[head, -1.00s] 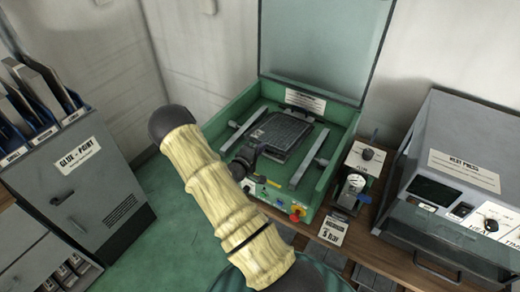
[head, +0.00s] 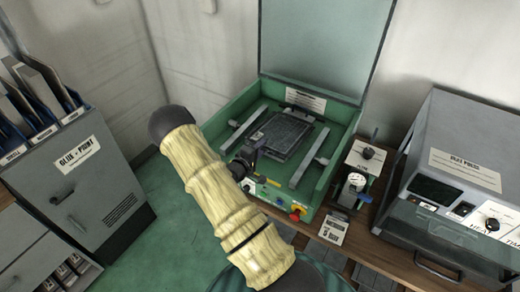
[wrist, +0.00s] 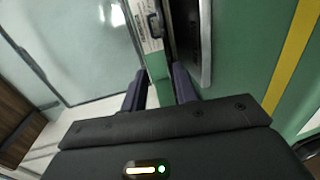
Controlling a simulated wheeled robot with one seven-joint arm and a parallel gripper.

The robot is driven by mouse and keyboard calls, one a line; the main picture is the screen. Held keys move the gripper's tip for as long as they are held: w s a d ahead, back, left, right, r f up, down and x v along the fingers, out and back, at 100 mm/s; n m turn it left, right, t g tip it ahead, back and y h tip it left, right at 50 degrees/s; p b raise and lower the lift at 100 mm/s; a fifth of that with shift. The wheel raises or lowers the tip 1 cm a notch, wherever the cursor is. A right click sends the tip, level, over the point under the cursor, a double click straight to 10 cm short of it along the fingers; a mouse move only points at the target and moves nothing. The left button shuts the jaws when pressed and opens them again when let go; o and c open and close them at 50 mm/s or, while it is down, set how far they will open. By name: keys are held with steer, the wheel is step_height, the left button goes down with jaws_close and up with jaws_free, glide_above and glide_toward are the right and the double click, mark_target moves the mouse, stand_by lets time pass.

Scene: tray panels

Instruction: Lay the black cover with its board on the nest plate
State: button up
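The black cover (head: 284,132) is a dark flat rectangle in the middle of the green machine bed, between two grey rails. It appears to lie flat on the nest plate, which is mostly hidden beneath it; I cannot tell the board apart. My gripper (head: 250,153) is at the cover's near left side, partly hidden by my own arm. In the wrist view my gripper's two fingers (wrist: 159,80) stand apart, with green surface between them and nothing held. The dark panel with a pale edge (wrist: 188,45) just beyond the right finger looks like the cover.
The machine's clear lid (head: 322,45) stands open behind the bed. Grey rails (head: 309,160) flank the cover. A red knob (head: 298,212) is at the front. A gauge (head: 356,183) and the heat press (head: 465,180) stand at right, a grey cabinet (head: 75,190) at left.

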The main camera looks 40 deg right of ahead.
steer(key=b+v, duration=0.3)
steer(key=v, duration=1.4)
steer(key=shift+a+b, duration=0.25)
steer(key=shift+b, duration=0.1)
stand_by(0.4)
steer(key=w+a+r+m+y, duration=0.2)
steer(key=a+r+m+y, duration=0.15)
steer(key=a+y, duration=0.75)
steer(key=s+r+g+y, duration=0.1)
steer(key=s+r+y, duration=0.1)
steer(key=s, duration=0.4)
steer(key=s+r+g+y, duration=0.1)
steer(key=s+r+g, duration=0.1)
steer(key=s+r, duration=0.2)
steer(key=s+m, duration=0.1)
steer(key=s, duration=0.2)
steer(key=shift+s+r+y, duration=0.25)
steer(key=shift+y, duration=0.15)
